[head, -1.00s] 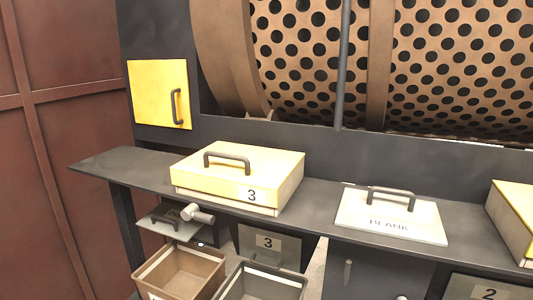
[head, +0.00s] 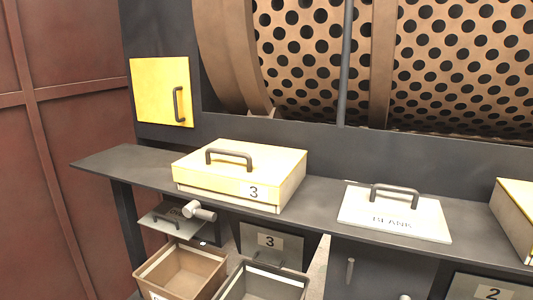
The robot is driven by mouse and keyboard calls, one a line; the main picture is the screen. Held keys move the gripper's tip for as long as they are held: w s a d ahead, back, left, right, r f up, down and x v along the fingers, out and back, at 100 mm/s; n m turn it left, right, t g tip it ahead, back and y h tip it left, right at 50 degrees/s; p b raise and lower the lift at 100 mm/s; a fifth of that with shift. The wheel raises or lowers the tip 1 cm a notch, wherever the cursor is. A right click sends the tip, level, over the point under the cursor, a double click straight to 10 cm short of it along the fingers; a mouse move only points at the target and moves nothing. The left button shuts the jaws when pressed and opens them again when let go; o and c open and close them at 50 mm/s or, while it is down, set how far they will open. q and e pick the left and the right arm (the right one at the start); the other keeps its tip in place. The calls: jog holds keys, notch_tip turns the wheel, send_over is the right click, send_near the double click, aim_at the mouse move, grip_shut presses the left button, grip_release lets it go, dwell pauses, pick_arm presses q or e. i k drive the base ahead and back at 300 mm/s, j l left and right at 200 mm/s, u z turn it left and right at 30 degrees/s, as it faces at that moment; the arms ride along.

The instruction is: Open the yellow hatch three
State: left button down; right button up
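The yellow hatch three (head: 240,164) is a box-like lid with a dark bar handle (head: 229,157) on top and a label "3" on its front right. It sits shut on the dark ledge, left of the middle of the head view. Neither of my grippers shows in the head view.
A yellow door (head: 161,91) is at upper left. Below are a brown bin (head: 181,271), a grey bin (head: 263,283) and a plate marked 3 (head: 270,241). The perforated drum (head: 300,60) is behind.

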aim_at(255, 172)
jog(key=i+j, duration=0.15)
jog(key=j, duration=0.15)
jog(key=i+j+z, duration=0.1)
jog(key=j, duration=0.2)
jog(key=i+j, duration=0.15)
jog(key=j, duration=0.15)
jog(key=i+j, duration=0.1)
jog(key=j, duration=0.25)
jog(key=z, duration=0.05)
